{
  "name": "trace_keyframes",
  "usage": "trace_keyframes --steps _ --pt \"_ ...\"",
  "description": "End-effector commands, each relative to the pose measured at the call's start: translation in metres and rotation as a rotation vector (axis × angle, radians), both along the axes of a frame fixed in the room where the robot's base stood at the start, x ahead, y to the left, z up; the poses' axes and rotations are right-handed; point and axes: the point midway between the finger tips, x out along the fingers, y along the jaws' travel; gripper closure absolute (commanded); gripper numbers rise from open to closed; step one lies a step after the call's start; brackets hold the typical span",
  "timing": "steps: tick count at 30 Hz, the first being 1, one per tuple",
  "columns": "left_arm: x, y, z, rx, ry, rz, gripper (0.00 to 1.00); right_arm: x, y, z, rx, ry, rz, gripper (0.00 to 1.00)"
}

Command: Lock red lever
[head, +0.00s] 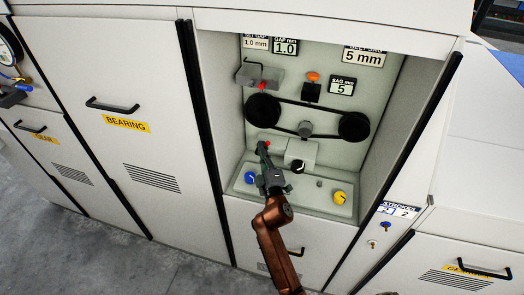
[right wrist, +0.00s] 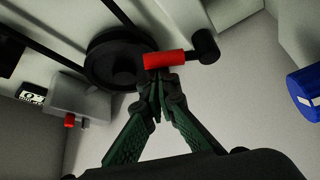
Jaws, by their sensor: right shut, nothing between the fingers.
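A red handle (right wrist: 165,59) on a black pivot (right wrist: 205,47) shows in the right wrist view; in the head view only its small red end (head: 267,143) shows, just past my fingertips. My right gripper (head: 263,150) is shut and empty. In the right wrist view its fingertips (right wrist: 160,84) are together just below the red handle; I cannot tell whether they touch it. A second small red piece (head: 262,86) sits under a grey block (head: 262,75) at the upper left of the recess. My left gripper is not in view.
Two black pulleys (head: 262,108) with a belt stand behind the gripper. A blue knob (head: 250,177), a black-and-white knob (head: 298,166) and a yellow knob (head: 340,197) are close by on the ledge (head: 310,202). An orange knob (head: 313,76) is higher up. The recess's side walls limit sideways room.

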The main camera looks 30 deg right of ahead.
Motion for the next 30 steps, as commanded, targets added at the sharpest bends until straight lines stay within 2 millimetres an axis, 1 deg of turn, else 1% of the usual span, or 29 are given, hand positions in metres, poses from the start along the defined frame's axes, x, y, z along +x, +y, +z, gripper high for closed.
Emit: trace_keyframes --steps 15,30 --pt "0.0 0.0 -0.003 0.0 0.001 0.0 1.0 -0.017 -0.018 -0.019 0.001 0.003 -0.003 1.0" --pt "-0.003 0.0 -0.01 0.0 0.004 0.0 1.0 -0.024 -0.026 -0.038 0.002 0.003 -0.004 1.0"
